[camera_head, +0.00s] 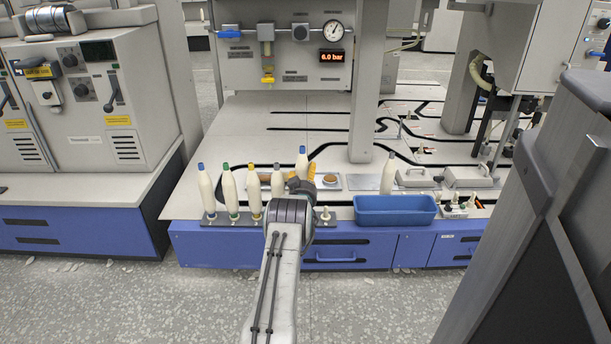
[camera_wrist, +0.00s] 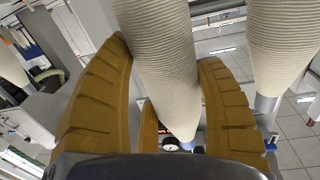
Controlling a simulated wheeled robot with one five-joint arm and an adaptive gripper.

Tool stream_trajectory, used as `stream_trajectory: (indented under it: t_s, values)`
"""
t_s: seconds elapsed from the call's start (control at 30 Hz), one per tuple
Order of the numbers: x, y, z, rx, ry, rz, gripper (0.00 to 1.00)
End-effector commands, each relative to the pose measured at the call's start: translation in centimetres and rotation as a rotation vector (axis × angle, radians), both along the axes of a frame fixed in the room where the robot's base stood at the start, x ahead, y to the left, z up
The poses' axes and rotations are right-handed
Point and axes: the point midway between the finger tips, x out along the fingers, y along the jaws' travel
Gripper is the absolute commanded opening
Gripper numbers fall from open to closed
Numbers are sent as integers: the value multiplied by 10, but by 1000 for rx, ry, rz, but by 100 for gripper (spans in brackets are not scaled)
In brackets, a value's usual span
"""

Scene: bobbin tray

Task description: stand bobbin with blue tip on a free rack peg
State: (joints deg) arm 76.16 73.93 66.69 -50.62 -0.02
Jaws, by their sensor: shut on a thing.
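My gripper (camera_head: 301,178) has its orange-yellow fingers around a cream bobbin with a blue tip (camera_head: 302,162), held upright above the right part of the dark rack (camera_head: 241,220). In the wrist view the held bobbin (camera_wrist: 160,60) runs between both fingers (camera_wrist: 165,120). Its lower end is hidden behind my arm in the head view. Several bobbins stand on the rack to the left: one with a blue tip (camera_head: 206,190), one green-tipped (camera_head: 230,191), one yellow-tipped (camera_head: 255,192) and one grey-tipped (camera_head: 277,182). A bare peg (camera_head: 326,214) shows at the rack's right end.
A blue bin (camera_head: 396,219) stands right of the rack, with a grey-tipped bobbin (camera_head: 387,178) behind it. In the wrist view another bobbin (camera_wrist: 284,45) is close on the right.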

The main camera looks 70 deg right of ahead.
Motion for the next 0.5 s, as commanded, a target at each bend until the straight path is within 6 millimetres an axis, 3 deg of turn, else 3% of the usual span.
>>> stream_trajectory:
  t_s: [0.5]
  values:
    - [0,0,-42,0,0,1,29]
